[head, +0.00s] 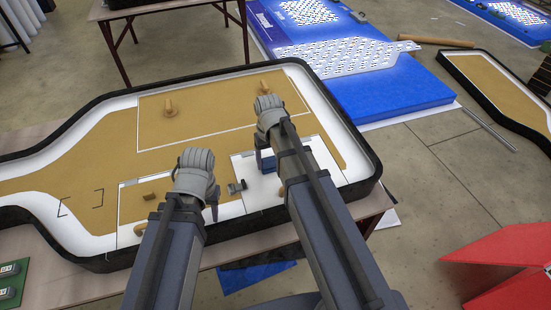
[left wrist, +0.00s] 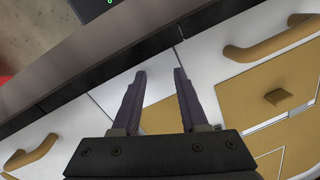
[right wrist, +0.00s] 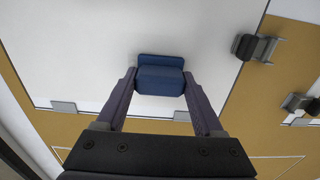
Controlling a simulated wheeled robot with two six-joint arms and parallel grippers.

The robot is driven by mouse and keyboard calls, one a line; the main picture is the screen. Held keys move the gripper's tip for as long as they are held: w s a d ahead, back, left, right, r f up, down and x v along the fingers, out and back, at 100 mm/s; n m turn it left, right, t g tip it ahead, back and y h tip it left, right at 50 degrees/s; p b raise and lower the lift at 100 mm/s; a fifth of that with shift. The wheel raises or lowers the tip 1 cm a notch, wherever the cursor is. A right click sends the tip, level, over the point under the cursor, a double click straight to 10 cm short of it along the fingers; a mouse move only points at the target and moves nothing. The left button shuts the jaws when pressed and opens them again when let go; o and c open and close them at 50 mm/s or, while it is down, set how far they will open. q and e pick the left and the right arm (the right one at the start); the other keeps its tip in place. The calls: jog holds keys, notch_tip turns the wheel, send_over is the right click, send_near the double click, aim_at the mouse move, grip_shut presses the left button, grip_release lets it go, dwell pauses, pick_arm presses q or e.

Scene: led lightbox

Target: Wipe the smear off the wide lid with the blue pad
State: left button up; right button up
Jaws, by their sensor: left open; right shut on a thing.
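The blue pad (right wrist: 160,78) is a small block with a flat plate along one side. My right gripper (right wrist: 159,74) is shut on it. The pad is over a plain white panel (right wrist: 80,50); whether it touches the panel is hard to tell. In the head view the pad (head: 266,160) shows behind my right arm, over the same white panel (head: 242,168). I cannot tell for certain that this panel is the wide lid. No smear is visible; the pad and arm hide part of the panel. My left gripper (left wrist: 160,73) is open and empty above the box's near edge.
A grey latch (head: 236,187) sits at the white panel's left edge. A tan panel (head: 215,110) with two wooden pegs lies behind, and a panel with a small wooden block (head: 150,196) lies left. The box's raised black rim (head: 371,165) surrounds everything.

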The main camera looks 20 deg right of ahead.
pick_arm(q)
jog(key=shift+s+f, duration=0.1)
pick_arm(e)
jog(key=shift+w, duration=0.35)
jog(key=shift+d, duration=0.1)
jog(key=shift+w+d, duration=0.1)
jog(key=shift+d, duration=1.55)
pick_arm(q)
jog(key=shift+f, duration=0.1)
pick_arm(e)
jog(key=shift+d+f, duration=0.1)
jog(key=shift+d, duration=1.6)
jog(key=shift+d, duration=0.1)
